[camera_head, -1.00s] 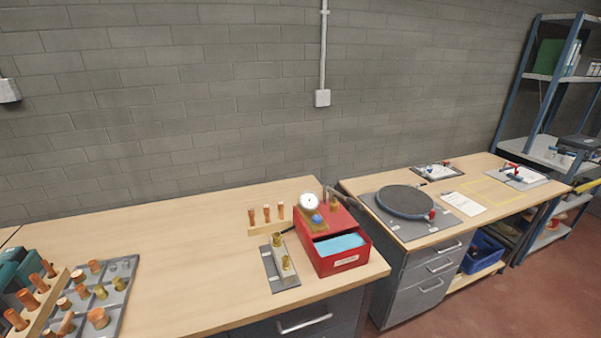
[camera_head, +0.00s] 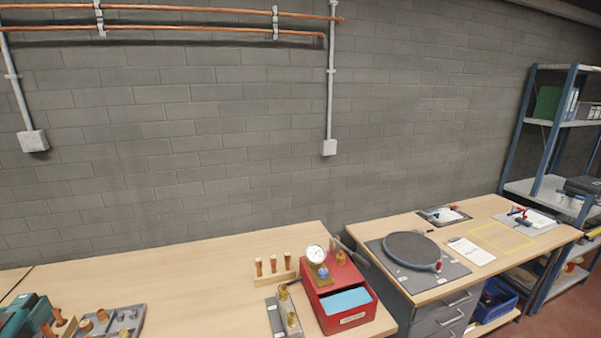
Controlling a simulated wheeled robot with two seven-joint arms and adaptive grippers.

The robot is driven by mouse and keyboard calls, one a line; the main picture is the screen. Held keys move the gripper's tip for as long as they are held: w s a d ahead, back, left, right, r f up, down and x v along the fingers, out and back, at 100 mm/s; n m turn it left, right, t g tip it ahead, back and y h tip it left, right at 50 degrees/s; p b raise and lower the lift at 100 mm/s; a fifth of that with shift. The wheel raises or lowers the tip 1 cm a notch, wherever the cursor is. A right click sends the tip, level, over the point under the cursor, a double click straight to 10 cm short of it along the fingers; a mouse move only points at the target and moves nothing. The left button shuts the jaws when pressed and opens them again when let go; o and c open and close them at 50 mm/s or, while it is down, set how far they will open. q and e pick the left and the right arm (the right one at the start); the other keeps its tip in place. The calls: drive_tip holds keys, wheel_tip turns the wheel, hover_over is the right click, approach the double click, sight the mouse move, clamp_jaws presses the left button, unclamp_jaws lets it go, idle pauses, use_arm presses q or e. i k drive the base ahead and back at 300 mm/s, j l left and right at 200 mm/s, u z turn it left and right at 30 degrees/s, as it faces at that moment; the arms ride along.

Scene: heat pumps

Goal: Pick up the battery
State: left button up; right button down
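I cannot make out a battery for certain in the head view. A teal case or tool (camera_head: 27,315) is partly in view at the lower left corner, cut off by the frame edge. I cannot tell whether a battery belongs to it. Neither of my grippers shows in this view.
A red box (camera_head: 345,312) with a gauge (camera_head: 316,254) stands on the near wooden bench (camera_head: 190,290). A rack of copper fittings (camera_head: 273,278) is beside it. A second bench (camera_head: 470,240) holds a round dark plate (camera_head: 411,250). A shelf unit (camera_head: 545,140) stands at right.

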sight(29, 300)
drive_tip(key=u, duration=1.9)
